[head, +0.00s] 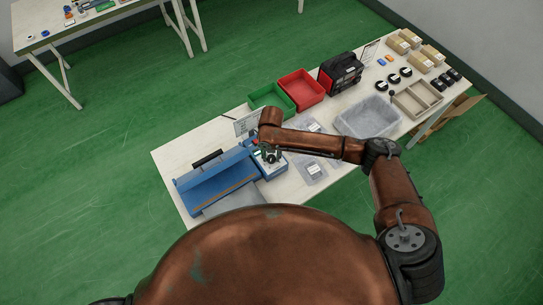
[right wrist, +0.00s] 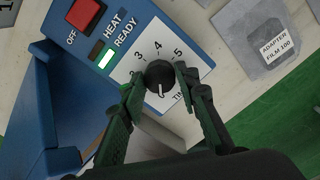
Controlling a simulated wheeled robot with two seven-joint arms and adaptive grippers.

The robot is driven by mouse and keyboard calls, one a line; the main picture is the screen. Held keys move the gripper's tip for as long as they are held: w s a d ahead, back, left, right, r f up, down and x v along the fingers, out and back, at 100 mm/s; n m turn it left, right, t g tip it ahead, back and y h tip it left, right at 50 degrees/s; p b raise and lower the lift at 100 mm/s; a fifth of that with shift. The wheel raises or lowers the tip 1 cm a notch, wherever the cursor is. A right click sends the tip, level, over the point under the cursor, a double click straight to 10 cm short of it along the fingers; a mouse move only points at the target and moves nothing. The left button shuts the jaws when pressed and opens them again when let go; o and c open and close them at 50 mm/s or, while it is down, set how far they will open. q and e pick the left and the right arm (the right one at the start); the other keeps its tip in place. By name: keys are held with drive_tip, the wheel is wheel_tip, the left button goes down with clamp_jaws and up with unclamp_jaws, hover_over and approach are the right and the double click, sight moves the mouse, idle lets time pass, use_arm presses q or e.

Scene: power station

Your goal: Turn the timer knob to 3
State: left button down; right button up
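The timer knob (right wrist: 160,76) is a round black knob on a white dial with the numbers 3, 4 and 5 showing. Its white pointer line faces down in the right wrist view, away from the 3 at upper left. The dial is on the blue heat sealer (head: 212,184), which also shows in the right wrist view (right wrist: 160,20). My right gripper (right wrist: 159,80) has one finger on each side of the knob, with narrow gaps; firm contact is not visible. In the head view the right gripper (head: 270,154) covers the knob. My left gripper is not in view.
A red switch (right wrist: 83,13) and a lit green READY lamp (right wrist: 105,59) are beside the dial. Green (head: 270,97) and red bins (head: 301,88), a grey tray (head: 367,118) and flat bags (head: 312,170) share the table. The blue sealer body stands close left of the gripper.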

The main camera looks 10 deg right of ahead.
drive_tip(key=c, duration=0.6)
drive_tip(key=shift+r+m+p, duration=0.15)
drive_tip(key=shift+m+p, duration=0.35)
drive_tip(key=shift+p, duration=0.15)
drive_tip(key=shift+c, duration=0.2)
drive_tip(key=m+p, duration=0.5)
drive_tip(key=shift+r, duration=0.1)
drive_tip(key=m+p, duration=0.3)
drive_tip(key=shift+m, duration=0.3)
drive_tip(key=m+p, duration=0.2)
drive_tip(key=m, duration=0.1)
drive_tip(key=shift+m+p, duration=0.3)
drive_tip(key=m+p, duration=0.2)
drive_tip(key=m, duration=0.1)
drive_tip(key=shift+m, duration=0.3)
drive_tip(key=m+p, duration=0.3)
drive_tip(key=m, duration=0.4)
drive_tip(key=shift+f+p, duration=0.2)
drive_tip(key=shift+p, duration=0.2)
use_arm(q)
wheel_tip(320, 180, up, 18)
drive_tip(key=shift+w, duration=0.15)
use_arm(e)
drive_tip(key=shift+m, duration=1.5)
